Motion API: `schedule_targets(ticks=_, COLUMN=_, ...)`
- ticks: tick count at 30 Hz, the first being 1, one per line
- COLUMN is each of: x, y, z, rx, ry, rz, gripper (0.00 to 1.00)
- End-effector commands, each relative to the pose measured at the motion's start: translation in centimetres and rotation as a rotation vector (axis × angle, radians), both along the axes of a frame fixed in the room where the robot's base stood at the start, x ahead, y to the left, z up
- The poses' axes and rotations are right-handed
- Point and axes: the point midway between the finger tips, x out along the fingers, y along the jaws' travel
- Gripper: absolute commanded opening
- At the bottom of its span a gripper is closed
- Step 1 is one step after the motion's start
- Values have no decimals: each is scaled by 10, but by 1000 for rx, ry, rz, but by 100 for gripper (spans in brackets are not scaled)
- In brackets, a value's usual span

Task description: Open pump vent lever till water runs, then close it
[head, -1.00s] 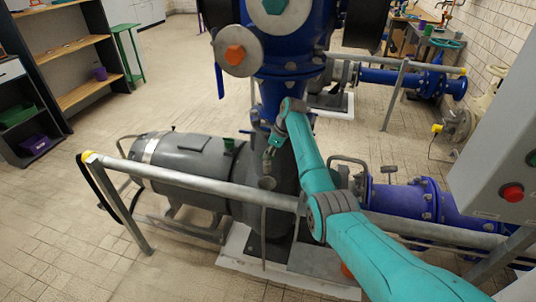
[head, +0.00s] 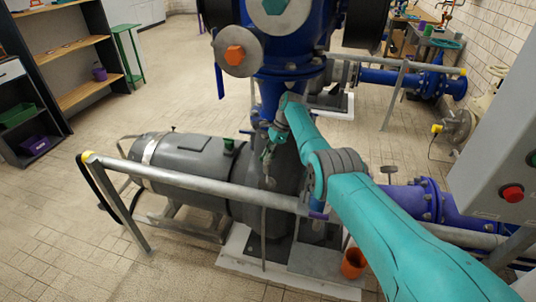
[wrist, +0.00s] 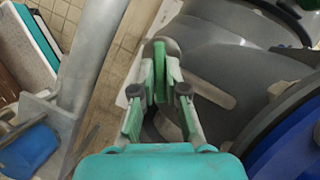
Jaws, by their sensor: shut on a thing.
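The vent lever (wrist: 160,72) is a slim green handle in the wrist view. It stands between the fingertips of my gripper (wrist: 161,82), which is shut on it. In the head view my gripper (head: 268,148) is small, over the top of the dark grey pump casing (head: 262,195), below the blue vertical pipe. The lever's valve body and outlet are hidden, and I cannot tell the lever's angle. I see no running water in either view.
A grey handrail (head: 205,182) crosses in front of the pump. An orange bucket (head: 353,263) stands on the plinth by the pump. A grey control box (head: 500,150) with a red button is close at right. Tiled floor is clear at left.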

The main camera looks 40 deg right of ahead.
Motion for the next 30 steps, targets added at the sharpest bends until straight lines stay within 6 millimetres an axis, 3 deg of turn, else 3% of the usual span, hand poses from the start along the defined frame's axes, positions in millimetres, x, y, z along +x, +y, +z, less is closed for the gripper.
schedule_targets(ticks=29, x=0, y=0, z=-1, rx=0, ry=2, rz=59, gripper=0)
schedule_targets(ticks=30, x=0, y=0, z=-1, rx=0, ry=2, rz=59, gripper=22)
